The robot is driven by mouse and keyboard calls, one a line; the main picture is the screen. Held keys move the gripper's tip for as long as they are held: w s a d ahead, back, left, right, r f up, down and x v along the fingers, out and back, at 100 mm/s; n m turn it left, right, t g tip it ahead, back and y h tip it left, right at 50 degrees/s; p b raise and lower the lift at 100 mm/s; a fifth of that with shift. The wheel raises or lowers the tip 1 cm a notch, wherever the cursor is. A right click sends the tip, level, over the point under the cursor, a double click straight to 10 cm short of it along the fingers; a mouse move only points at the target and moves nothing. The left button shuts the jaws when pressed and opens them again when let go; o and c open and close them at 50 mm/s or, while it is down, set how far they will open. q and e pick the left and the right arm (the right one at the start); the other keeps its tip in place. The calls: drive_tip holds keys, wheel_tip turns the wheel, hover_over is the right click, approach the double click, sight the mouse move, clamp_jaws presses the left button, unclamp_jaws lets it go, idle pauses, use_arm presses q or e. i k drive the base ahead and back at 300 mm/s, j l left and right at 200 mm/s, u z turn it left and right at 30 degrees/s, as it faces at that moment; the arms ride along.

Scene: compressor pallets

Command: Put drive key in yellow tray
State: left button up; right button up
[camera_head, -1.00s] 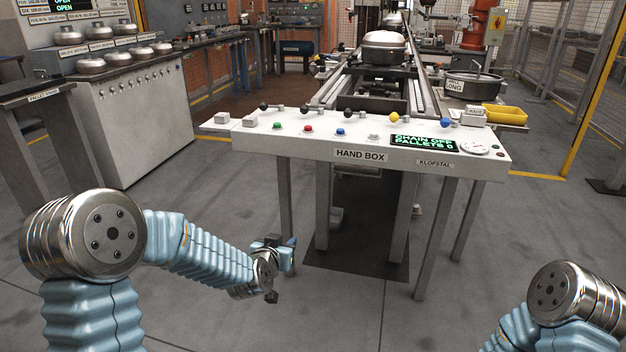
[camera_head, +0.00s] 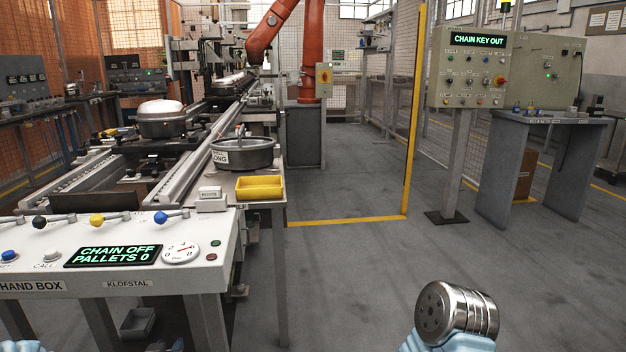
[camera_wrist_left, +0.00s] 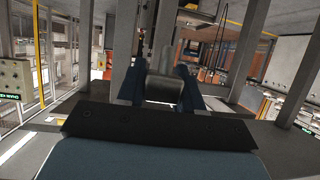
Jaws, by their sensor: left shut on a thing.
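The yellow tray (camera_head: 260,195) sits on the side shelf beside the conveyor, right of the hand box, and looks empty. My left gripper (camera_head: 178,346) barely shows at the bottom edge of the head view, low in front of the hand box. In the left wrist view my left gripper (camera_wrist_left: 160,90) has its two blue fingers shut on a grey, rounded piece, apparently the drive key (camera_wrist_left: 164,86). Its full shape is hidden. My right gripper is out of view; only a joint of my right arm shows at the bottom right.
The hand box (camera_head: 190,270), with levers and a "CHAIN OFF" display, stands between my left gripper and the tray. A round "LONG" pot (camera_head: 243,155) stands behind the tray. A "CHAIN KEY OUT" panel (camera_head: 470,70) stands at right. The floor right of the shelf is clear.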

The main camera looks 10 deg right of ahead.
sight(260, 196)
drive_tip(key=i+l+u, duration=0.3)
drive_tip(key=l, duration=0.45)
drive_tip(key=l+u, duration=0.35)
drive_tip(key=l, duration=0.4)
drive_tip(key=l+u, duration=0.3)
drive_tip(key=l, duration=0.5)
drive_tip(key=i, duration=0.05)
